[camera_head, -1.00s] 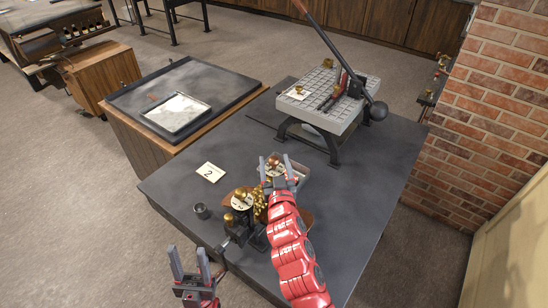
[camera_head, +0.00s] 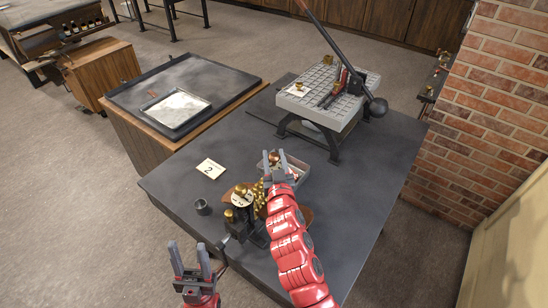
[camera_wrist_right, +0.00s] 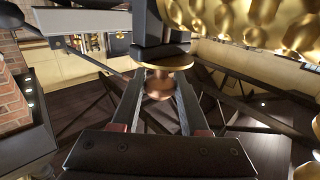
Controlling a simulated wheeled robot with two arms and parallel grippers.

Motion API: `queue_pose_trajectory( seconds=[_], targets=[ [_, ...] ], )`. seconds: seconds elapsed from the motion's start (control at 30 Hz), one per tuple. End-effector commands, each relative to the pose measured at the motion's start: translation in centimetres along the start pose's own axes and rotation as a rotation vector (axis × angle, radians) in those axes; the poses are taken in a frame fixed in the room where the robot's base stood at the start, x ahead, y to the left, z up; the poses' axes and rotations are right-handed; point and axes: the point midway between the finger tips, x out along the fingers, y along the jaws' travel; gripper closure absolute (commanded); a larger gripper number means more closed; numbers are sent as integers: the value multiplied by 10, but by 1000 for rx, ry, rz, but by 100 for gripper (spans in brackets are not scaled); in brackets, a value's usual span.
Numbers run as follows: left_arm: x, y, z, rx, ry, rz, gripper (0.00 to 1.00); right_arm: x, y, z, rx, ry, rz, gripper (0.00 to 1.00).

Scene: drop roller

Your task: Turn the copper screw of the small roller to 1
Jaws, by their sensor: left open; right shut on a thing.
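The small roller (camera_head: 252,228) stands near the front of the dark table, with a pale numbered dial (camera_head: 242,198) and a cluster of brass pieces. My right arm hides part of it. My right gripper (camera_head: 275,167) reaches past the roller, and a copper piece shows at its fingertips. In the right wrist view, the gripper (camera_wrist_right: 160,92) has its two fingers on either side of the copper screw (camera_wrist_right: 160,84), just under a brass disc. The dial cannot be read. My left gripper (camera_head: 190,258) is open and empty, in front of the table's front-left edge.
A card marked 2 (camera_head: 210,169) and a small dark cup (camera_head: 202,206) lie left of the roller. A small tray (camera_head: 297,170) is behind the right gripper. A grey block with a lever (camera_head: 325,108) stands at the back. The table's right side is clear.

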Motion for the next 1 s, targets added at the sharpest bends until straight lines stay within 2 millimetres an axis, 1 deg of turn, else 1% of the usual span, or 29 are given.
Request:
queue_pose_trajectory(
  seconds=[0.17,0.3,0.43,0.53,0.8,0.83,0.97,1.0],
  targets=[
    [-18,1,3,0,0,0,50,1,-1,4,-2,5,18,100],
    [-43,2,7,0,0,0,50,2,-3,7,-3,10,51,100],
    [-63,3,11,0,0,0,50,1,-2,5,-1,10,86,100],
    [-67,3,11,0,0,0,50,0,-1,1,2,5,102,100],
    [-64,3,11,0,0,0,50,0,0,-1,1,1,105,100],
    [-64,3,11,0,0,0,50,0,0,-1,1,1,105,52],
    [-64,3,11,0,0,0,50,0,0,-1,1,1,105,29],
    [-64,3,11,0,0,0,50,0,0,-1,0,1,105,27]
  ],
)
